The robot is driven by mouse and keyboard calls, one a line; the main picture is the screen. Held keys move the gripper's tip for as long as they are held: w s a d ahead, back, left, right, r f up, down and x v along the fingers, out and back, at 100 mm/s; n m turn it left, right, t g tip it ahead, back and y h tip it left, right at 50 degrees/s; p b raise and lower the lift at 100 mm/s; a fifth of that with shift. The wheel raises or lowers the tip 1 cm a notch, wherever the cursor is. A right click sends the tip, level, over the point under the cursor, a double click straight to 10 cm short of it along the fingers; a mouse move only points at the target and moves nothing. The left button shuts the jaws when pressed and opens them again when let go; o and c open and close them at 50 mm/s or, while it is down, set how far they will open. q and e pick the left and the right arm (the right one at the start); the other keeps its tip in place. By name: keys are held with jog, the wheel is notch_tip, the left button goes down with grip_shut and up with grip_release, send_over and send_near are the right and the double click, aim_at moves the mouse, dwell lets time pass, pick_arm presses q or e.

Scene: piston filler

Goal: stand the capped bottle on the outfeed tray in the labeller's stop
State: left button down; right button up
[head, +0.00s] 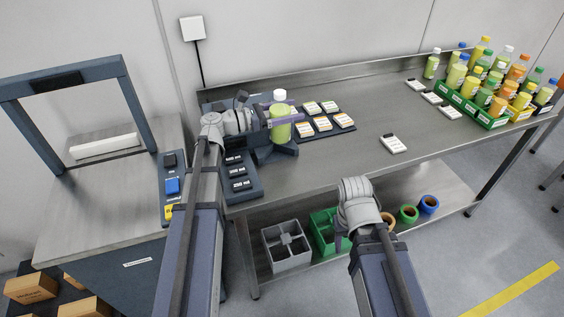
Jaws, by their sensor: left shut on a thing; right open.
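The capped bottle (279,130), pale yellow-green with a white cap, is upright near the left end of the steel bench. My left gripper (282,113) is shut on it, with its fingers around the upper body. A dark grey block (282,152), seemingly the labeller's stop, is directly below and around the bottle's base. I cannot tell whether the base rests in it or hangs just above. My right gripper (343,243) is open and empty, low in front of the bench's front edge; its fingers are partly hidden by the wrist. I cannot pick out the outfeed tray.
A dark mat (345,124) with several label cards lies right of the bottle. A control panel (242,184) is in front. Green crates (470,108) of bottles stand at the far right. A grey crate (285,258) sits below.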

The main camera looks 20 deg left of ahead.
aim_at(289, 137)
pick_arm(q)
jog(key=shift+f+b, duration=3.05)
notch_tip(289, 137, down, 4)
jog(key=b, duration=0.4)
jog(key=shift+r, duration=0.2)
jog(key=shift+f, duration=0.1)
